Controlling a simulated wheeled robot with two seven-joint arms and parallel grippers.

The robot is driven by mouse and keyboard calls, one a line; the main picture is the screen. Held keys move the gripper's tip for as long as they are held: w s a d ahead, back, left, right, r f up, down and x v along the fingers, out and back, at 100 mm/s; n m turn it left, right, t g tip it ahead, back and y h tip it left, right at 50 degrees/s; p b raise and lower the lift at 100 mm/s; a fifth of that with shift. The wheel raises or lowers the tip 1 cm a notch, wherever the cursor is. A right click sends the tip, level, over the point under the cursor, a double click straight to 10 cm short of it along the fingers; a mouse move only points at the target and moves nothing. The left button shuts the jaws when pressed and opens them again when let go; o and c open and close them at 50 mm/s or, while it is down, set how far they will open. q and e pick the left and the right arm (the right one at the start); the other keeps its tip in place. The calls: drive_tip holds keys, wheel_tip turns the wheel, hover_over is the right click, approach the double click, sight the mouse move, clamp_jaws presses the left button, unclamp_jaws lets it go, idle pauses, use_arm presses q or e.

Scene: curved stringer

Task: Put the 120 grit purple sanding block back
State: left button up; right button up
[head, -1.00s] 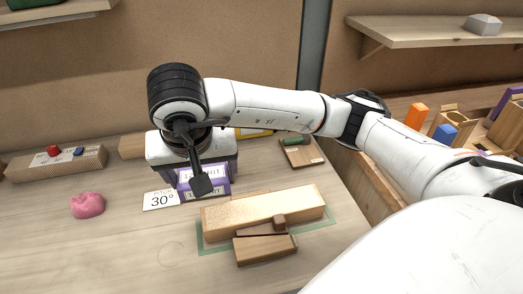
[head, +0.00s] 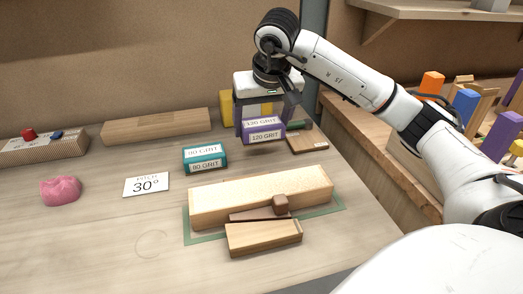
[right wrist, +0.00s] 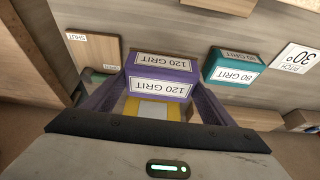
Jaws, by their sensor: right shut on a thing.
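The purple 120 grit sanding block (head: 263,137) has white labels and is held by my right gripper (head: 264,117) toward the back right of the bench. In the right wrist view the block (right wrist: 158,78) sits between the two fingers. I cannot tell whether its underside touches the bench. The teal 80 grit block (head: 205,158) rests to its left and nearer. A yellow block (head: 229,108) stands just behind my right gripper, partly hidden by it; it also shows in the right wrist view (right wrist: 150,108). My left gripper is out of view.
A pale wooden beam (head: 262,193) with smaller wood pieces lies on a green mat (head: 196,239) in front. A small board (head: 309,142) lies right of the block near the bench edge. A pitch 30° card (head: 146,185) and a pink lump (head: 61,190) are left.

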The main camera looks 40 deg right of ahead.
sight(262, 156)
drive_tip(key=shift+f, duration=2.85)
drive_tip(key=shift+f+b, duration=0.15)
drive_tip(key=shift+b, duration=0.2)
drive_tip(key=o, duration=0.9)
drive_tip(key=shift+o, duration=0.2)
drive_tip(key=shift+r, duration=0.25)
drive_tip(key=p+v, duration=0.1)
drive_tip(key=v, duration=1.1)
drive_tip(key=shift+f+p, duration=0.1)
drive_tip(key=shift+p, duration=0.2)
